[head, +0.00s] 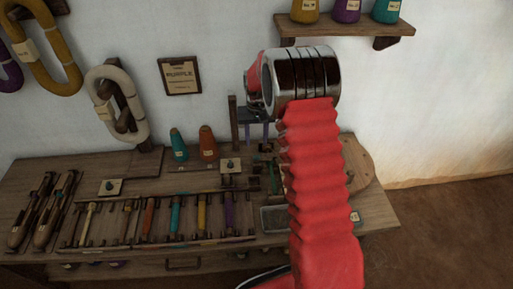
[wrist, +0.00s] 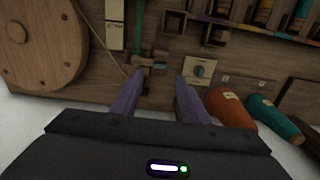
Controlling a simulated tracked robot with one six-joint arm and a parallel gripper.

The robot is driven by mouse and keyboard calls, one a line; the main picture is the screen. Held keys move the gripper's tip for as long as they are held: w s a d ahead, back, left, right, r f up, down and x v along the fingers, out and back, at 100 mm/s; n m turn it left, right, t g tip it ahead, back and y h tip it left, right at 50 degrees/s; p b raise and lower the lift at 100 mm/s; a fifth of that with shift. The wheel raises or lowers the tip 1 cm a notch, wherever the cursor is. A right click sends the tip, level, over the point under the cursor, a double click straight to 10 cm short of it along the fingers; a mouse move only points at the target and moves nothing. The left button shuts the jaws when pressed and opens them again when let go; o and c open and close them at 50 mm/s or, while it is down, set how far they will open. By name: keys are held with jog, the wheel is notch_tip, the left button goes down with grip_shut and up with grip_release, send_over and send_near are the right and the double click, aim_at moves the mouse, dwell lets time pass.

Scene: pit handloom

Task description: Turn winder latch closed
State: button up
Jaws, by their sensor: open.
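My gripper (wrist: 159,76) is open and empty in the wrist view, its two purple fingers pointing at the bench. Past the fingertips is a small wooden and metal fitting (wrist: 148,66) at the end of a green rod (wrist: 139,28). Right of the right fingertip is a pale square plate with a small teal-grey knob (wrist: 201,71). Which of these is the winder latch I cannot tell for sure. The plate (head: 230,165) also shows in the head view, left of my gripper (head: 258,143). The round wooden wheel (wrist: 42,45) is at left; my arm partly hides it in the head view.
An orange cone (wrist: 232,108) and a teal cone (wrist: 275,120) stand close to the right finger. A rack of coloured shuttles or bobbins (head: 150,218) lies along the bench front. A second knobbed plate (head: 111,187) is farther left.

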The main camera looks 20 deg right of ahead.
jog(key=shift+r, duration=2.8)
jog(key=shift+f, duration=0.1)
jog(key=s+a+r+n+t, duration=0.1)
jog(key=s+a+r+t, duration=0.1)
jog(key=s+r, duration=0.4)
jog(key=s+a+r+n+t, duration=0.1)
jog(key=s+a+r, duration=0.4)
jog(key=s, duration=1.2)
jog(key=s+a+r+n+t, duration=0.1)
jog(key=s+a+r+t, duration=0.1)
jog(key=s+r, duration=0.7)
jog(key=shift+s+a+r+t, duration=0.25)
jog(key=shift+s+a, duration=0.45)
jog(key=shift+s, duration=0.85)
